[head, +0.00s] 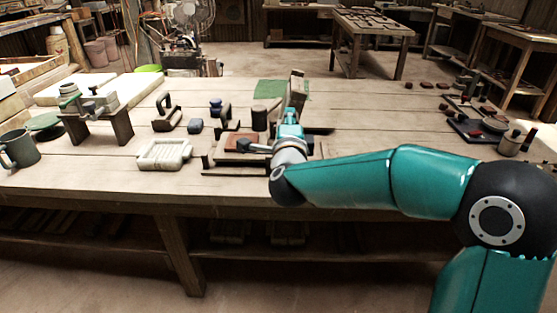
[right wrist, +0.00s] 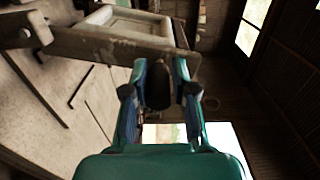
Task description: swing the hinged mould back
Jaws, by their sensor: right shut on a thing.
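The hinged mould (head: 297,88) stands up steeply from the table, its wooden frame seen nearly edge-on in the head view. In the right wrist view its pale frame (right wrist: 115,42) crosses the upper left. My right gripper (head: 291,117) is at the mould. In the right wrist view the fingers (right wrist: 158,86) are shut on its dark rounded handle. A reddish-brown clay slab (head: 244,142) lies on the table left of the gripper, with dark bars around it. My arm hides the mould's lower part and hinge. My left gripper is out of view.
A white block-like tray (head: 165,154) and a dark cylinder (head: 260,119) stand left of the gripper. A green cloth (head: 269,89) lies behind. Small tools and a wooden stand (head: 95,122) are further left. The table right of the mould is mostly clear behind my arm.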

